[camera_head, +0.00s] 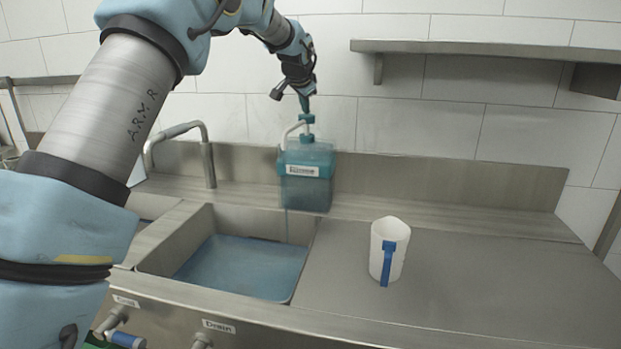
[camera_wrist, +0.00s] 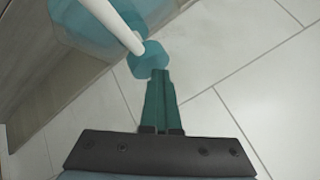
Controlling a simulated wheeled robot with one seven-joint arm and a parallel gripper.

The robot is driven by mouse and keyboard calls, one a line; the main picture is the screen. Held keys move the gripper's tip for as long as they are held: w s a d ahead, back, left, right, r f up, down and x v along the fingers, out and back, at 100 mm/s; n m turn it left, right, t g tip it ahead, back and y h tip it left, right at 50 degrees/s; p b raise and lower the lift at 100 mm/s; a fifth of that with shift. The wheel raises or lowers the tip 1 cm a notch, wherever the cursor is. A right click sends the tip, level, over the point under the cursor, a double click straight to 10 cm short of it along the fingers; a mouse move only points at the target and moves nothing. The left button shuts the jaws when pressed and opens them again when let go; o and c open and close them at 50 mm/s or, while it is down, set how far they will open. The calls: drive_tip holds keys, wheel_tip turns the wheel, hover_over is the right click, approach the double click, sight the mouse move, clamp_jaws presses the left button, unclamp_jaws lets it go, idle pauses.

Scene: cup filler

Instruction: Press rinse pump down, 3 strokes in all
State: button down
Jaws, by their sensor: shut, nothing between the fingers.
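The rinse pump bottle (camera_head: 304,158) is a teal container with a label, standing at the back of the counter by the sink's right end. Its teal pump head (camera_head: 307,119) has a white spout (camera_head: 290,130) bending left and down. My gripper (camera_head: 304,108) points down directly above the pump head, its fingers shut and empty. The fingertips appear to touch the head's top. In the wrist view, the closed teal fingers (camera_wrist: 160,75) end at the pump head (camera_wrist: 147,57), with the white spout (camera_wrist: 118,20) beside it. A thin bluish streak (camera_head: 286,224) hangs below the spout's side.
The sink (camera_head: 245,262) holds blue liquid, with a metal faucet (camera_head: 207,150) behind it. A white jug (camera_head: 397,236) with a blue handle stands on the counter (camera_head: 480,275) to the right. A shelf (camera_head: 480,47) is on the wall. The right counter is mostly clear.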

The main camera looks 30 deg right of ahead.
drive_tip(key=shift+r, duration=0.3)
drive_tip(key=shift+r+p, duration=2.65)
drive_tip(key=shift+r, duration=0.45)
drive_tip(key=shift+f+b, duration=0.55)
drive_tip(key=shift+f, duration=2.55)
idle(0.4)
